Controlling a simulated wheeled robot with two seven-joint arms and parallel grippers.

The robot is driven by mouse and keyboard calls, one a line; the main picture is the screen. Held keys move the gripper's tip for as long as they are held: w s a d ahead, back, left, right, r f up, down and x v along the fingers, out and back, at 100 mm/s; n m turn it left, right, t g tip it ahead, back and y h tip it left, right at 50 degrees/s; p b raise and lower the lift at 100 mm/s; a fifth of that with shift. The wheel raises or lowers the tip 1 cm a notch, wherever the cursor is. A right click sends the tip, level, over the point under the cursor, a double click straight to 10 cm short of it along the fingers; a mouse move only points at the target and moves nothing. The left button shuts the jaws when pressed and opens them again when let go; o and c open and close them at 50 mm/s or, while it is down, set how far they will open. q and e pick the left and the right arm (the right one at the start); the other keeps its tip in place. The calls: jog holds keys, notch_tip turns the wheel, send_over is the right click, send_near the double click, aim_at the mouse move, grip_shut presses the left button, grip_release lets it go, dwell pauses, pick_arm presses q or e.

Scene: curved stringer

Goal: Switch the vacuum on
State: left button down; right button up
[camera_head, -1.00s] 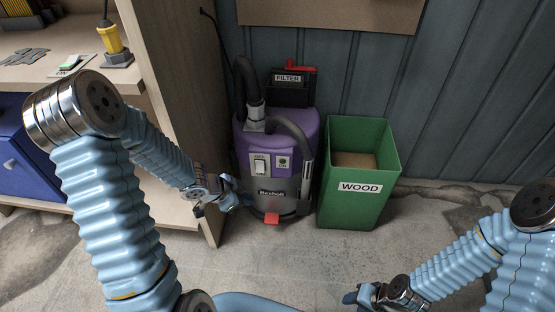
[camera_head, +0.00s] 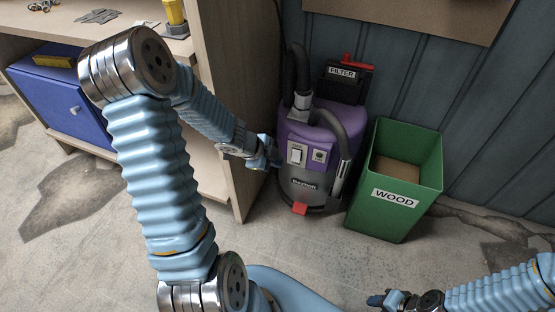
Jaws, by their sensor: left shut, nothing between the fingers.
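The vacuum (camera_head: 310,180) stands on the floor against the wall. It has a purple upper body, a grey lower body, a black hose and a red tab at its foot. A white rocker switch (camera_head: 296,154) sits on its front panel, with a round socket (camera_head: 320,156) to the right of it. My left gripper (camera_head: 274,158) is shut and empty, just left of the switch; I cannot tell if it touches the vacuum. My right gripper (camera_head: 385,300) is low at the bottom edge, away from the vacuum; its fingers are too small to read.
A green bin (camera_head: 382,208) labelled WOOD stands right of the vacuum. A wooden shelf (camera_head: 222,90) with a blue cabinet (camera_head: 62,105) stands to the left. A black FILTER box (camera_head: 346,82) is behind the vacuum. The floor in front is clear.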

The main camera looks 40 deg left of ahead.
aim_at(296, 156)
pick_arm(q)
jog(key=w+f, duration=0.2)
jog(key=w+f+b, duration=0.1)
jog(key=w+f, duration=0.1)
jog(key=w, duration=0.1)
jog(key=w+d+f+b, duration=0.1)
jog(key=w+f, duration=0.1)
jog(key=shift+w+f, duration=0.35)
